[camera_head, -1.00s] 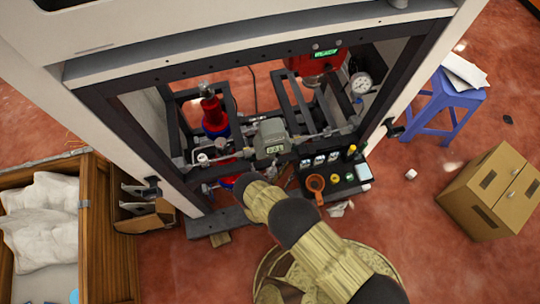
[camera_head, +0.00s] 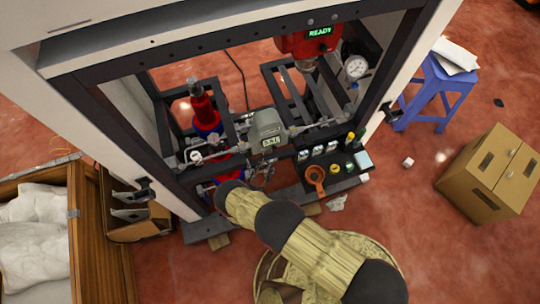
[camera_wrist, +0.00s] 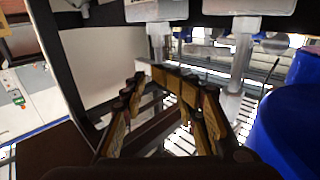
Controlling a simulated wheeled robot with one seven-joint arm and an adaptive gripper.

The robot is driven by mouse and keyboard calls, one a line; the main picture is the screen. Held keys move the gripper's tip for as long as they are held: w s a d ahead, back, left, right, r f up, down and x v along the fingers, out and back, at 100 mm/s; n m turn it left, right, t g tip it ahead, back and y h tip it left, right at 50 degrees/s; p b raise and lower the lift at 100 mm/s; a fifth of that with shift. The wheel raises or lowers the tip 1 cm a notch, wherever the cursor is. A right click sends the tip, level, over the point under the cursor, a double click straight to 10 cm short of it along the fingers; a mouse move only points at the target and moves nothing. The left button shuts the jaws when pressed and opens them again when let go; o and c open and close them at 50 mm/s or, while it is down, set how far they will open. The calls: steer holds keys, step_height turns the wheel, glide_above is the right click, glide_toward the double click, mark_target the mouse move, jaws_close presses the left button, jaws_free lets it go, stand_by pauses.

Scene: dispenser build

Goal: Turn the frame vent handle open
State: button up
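The dark metal frame (camera_head: 110,130) of the dispenser stands open, with pipes and a grey meter (camera_head: 267,130) inside. I cannot pick out the frame vent handle for certain; small metal valve fittings (camera_head: 255,170) show below the meter. My arm reaches from the lower right to the lower front of the frame, and it hides my gripper in the head view. In the wrist view my gripper (camera_wrist: 172,92) has its jointed fingers spread apart, with no held object clearly visible. Two pale vertical fittings (camera_wrist: 232,90) hang beyond the fingers.
A large blue cylinder (camera_wrist: 290,125) is close on the right in the wrist view. A black tray (camera_head: 345,183) with small bottles and an orange cup (camera_head: 315,177) stands right of my arm. A wooden crate (camera_head: 90,245), blue stool (camera_head: 435,85) and cardboard box (camera_head: 488,175) stand outside.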

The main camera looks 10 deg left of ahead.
steer(key=b+x, duration=0.1)
steer(key=x, duration=0.6)
steer(key=shift+w+r+b, duration=0.1)
steer(key=shift+w+b, duration=0.2)
steer(key=shift+b, duration=0.1)
steer(key=shift+c, duration=0.2)
steer(key=shift+s+d, duration=0.1)
steer(key=c, duration=0.7)
jaws_close()
